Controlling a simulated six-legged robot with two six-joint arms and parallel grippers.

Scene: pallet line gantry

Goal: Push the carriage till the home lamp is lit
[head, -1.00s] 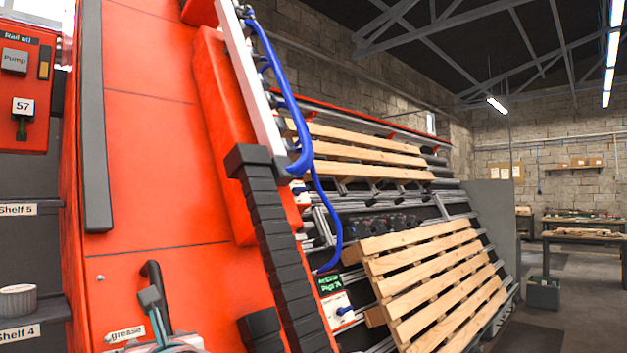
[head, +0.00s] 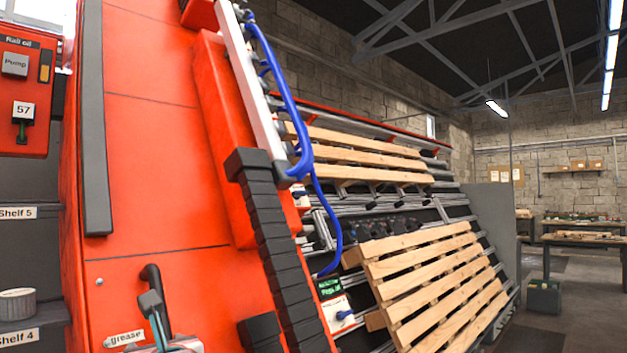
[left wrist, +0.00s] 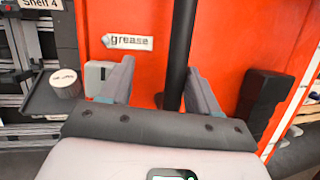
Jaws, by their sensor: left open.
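The large red-orange carriage (head: 165,150) fills the left half of the head view, with a black bar handle (head: 151,274) low on its face. My left gripper (head: 158,308) is at the handle, at the bottom of the head view. In the left wrist view, my left gripper (left wrist: 165,85) is open, its two grey fingers on either side of the upright black handle bar (left wrist: 179,45), with gaps visible. I cannot tell whether either finger touches it. A "grease" label (left wrist: 128,42) is on the red face nearby. I cannot make out a home lamp. My right gripper is not in view.
Wooden pallets (head: 430,285) lean on the sloped rail frame right of the carriage. A blue hose (head: 290,95) and a black cable chain (head: 277,240) run along the carriage. A small green display (head: 329,287) is on the frame. Shelves (head: 18,260) stand at left.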

